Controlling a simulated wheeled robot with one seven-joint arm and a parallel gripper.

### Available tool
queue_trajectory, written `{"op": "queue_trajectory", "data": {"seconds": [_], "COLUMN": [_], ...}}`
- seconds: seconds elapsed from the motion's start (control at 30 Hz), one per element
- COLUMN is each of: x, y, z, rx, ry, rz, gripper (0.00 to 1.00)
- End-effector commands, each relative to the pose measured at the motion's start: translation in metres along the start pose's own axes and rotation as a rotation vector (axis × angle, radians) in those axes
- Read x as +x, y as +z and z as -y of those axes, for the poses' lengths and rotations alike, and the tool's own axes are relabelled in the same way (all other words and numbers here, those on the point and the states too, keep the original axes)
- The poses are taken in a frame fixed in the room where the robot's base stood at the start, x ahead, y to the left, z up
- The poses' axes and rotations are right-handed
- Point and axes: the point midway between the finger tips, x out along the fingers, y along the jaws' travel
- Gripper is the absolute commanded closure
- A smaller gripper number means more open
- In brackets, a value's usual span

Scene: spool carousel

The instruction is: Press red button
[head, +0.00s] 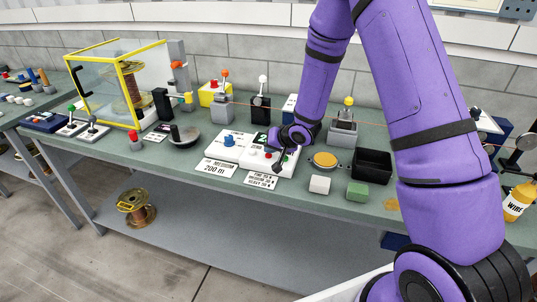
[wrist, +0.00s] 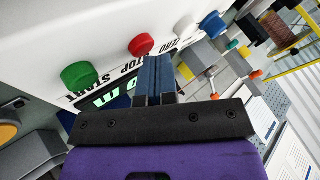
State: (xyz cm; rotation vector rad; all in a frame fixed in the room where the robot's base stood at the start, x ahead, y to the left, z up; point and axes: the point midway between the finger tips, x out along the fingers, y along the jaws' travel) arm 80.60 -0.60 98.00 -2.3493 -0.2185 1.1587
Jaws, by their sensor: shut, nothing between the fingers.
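The red button (wrist: 141,44) is a round red cap on the white panel, labelled STOP in the wrist view. A green button (wrist: 80,76) labelled START is to its left, and a white knob labelled ZERO (wrist: 183,27) is to its right. My gripper (wrist: 155,64) is shut and empty. Its blue fingertips are just below and right of the red button in the wrist view; I cannot tell whether they touch the panel. In the head view my gripper (head: 279,165) is over the white control box (head: 286,171), beside the red button (head: 268,156).
A blue knob (head: 229,140) stands left on a white box. Cards (head: 221,167) lie in front. A yellow-lidded round tin (head: 325,160), a black bin (head: 372,164) and white and green blocks (head: 357,190) are to the right. A yellow-framed case (head: 125,85) stands far left.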

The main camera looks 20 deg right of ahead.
Motion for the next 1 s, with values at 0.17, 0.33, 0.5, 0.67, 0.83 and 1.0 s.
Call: {"op": "queue_trajectory", "data": {"seconds": [0.17, 0.33, 0.5, 0.67, 0.83, 1.0], "x": [0.001, 0.003, 0.003, 0.002, -0.001, -0.008], "y": [0.001, 0.002, 0.002, 0.002, -0.001, -0.006], "z": [-0.001, -0.002, -0.002, -0.002, 0.001, 0.005], "rx": [0.000, 0.000, 0.000, 0.000, 0.001, 0.001], "ry": [0.000, 0.000, 0.000, 0.000, 0.000, 0.000], "rz": [0.000, 0.001, 0.001, 0.001, 0.001, -0.002], "gripper": [1.00, 1.00, 1.00, 1.00, 1.00, 1.00]}}
